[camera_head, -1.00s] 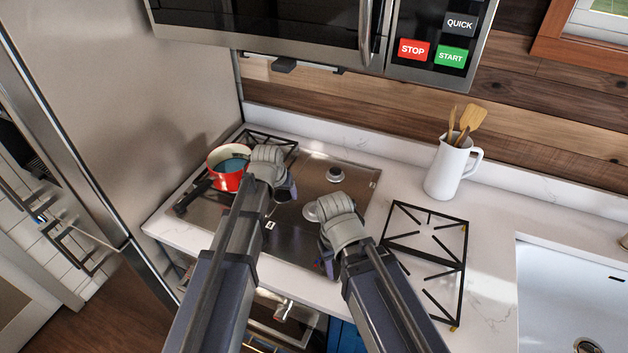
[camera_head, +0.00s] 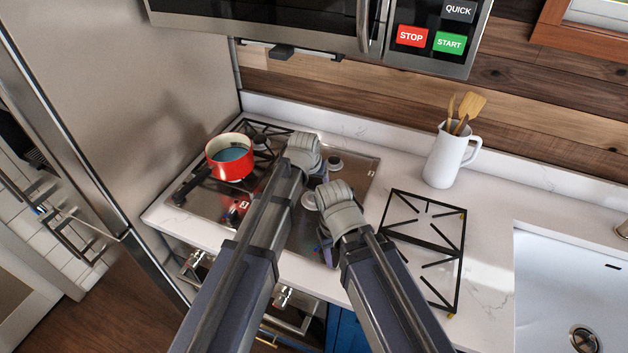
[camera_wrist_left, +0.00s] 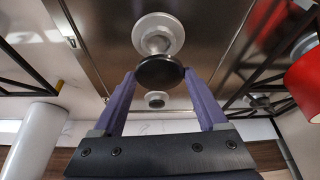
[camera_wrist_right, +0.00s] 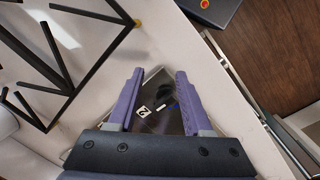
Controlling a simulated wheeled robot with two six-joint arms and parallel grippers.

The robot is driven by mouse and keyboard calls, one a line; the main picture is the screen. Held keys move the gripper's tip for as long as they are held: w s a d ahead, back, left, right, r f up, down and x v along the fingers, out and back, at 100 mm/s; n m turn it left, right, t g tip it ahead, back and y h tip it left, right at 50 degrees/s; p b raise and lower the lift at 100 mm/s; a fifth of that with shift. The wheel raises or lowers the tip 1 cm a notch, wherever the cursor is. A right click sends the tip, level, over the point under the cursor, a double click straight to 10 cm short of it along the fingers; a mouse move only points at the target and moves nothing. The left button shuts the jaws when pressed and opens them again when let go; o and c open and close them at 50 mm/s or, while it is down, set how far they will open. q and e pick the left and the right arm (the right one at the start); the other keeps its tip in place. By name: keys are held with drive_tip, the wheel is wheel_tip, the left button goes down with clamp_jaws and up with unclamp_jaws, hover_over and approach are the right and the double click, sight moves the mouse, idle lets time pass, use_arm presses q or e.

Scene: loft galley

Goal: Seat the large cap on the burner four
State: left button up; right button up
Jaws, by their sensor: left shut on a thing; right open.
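The large cap is a black disc (camera_wrist_left: 160,73) between the fingertips of my left gripper (camera_wrist_left: 160,82), which is shut on it. In the left wrist view a pale round burner base (camera_wrist_left: 158,25) shows just beyond the cap, partly covered by it. I cannot tell the gap between them. A smaller burner (camera_wrist_left: 157,99) shows between the fingers. In the head view my left gripper (camera_head: 314,180) is over the right half of the cooktop, near the back right burner (camera_head: 335,163) and the front right burner (camera_head: 309,201); its cap is hidden. My right gripper (camera_wrist_right: 158,75) is open and empty near the cooktop's front edge.
A red pot (camera_head: 231,170) stands on the left grate. A loose black grate (camera_head: 424,235) lies on the counter at right, before a white utensil jug (camera_head: 448,160). The sink (camera_head: 560,280) is at far right. A microwave (camera_head: 270,30) hangs above.

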sight(314, 201)
use_arm(q)
drive_tip(key=shift+f+b, duration=1.75)
drive_tip(key=shift+f, duration=0.4)
use_arm(e)
drive_tip(key=shift+f, duration=2.1)
use_arm(q)
drive_tip(key=shift+f+b, duration=0.6)
use_arm(e)
drive_tip(key=shift+f, duration=0.6)
use_arm(q)
drive_tip(key=o, duration=1.3)
drive_tip(key=shift+r, duration=0.15)
use_arm(e)
drive_tip(key=shift+r, duration=0.15)
use_arm(q)
drive_tip(key=shift+r+p, duration=3.45)
drive_tip(key=shift+p, duration=0.1)
use_arm(e)
wheel_tip(314, 201, up, 7)
use_arm(q)
drive_tip(key=shift+f, duration=0.1)
